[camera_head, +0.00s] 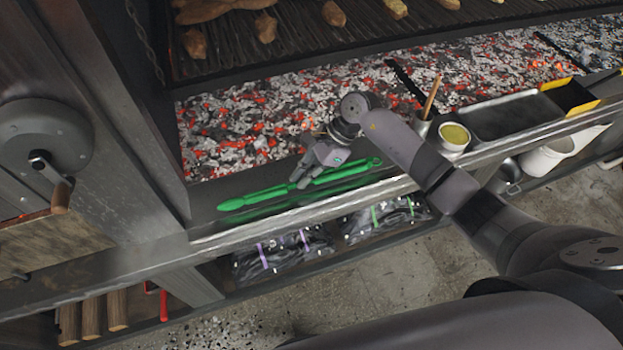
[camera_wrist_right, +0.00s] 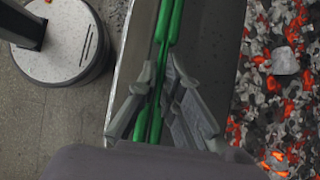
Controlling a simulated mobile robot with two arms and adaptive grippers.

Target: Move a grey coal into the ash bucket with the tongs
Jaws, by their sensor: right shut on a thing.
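The green tongs (camera_head: 255,203) lie lengthwise along the metal ledge in front of the coal bed. In the right wrist view the tongs (camera_wrist_right: 167,40) run between the fingers of my right gripper (camera_wrist_right: 160,105). A larger pale grey coal (camera_wrist_right: 285,61) lies among glowing red and dark coals there. A whitish bucket (camera_head: 545,158) stands low at the right, below the ledge; I cannot tell for sure that it is the ash bucket. My left gripper is out of view.
The coal bed (camera_head: 235,125) stretches behind the ledge, under a grill grate (camera_head: 300,40) with food on it. A small cup (camera_head: 454,136) and a black tray (camera_head: 515,112) stand right of the gripper. Dark bags (camera_head: 283,256) lie on a lower shelf.

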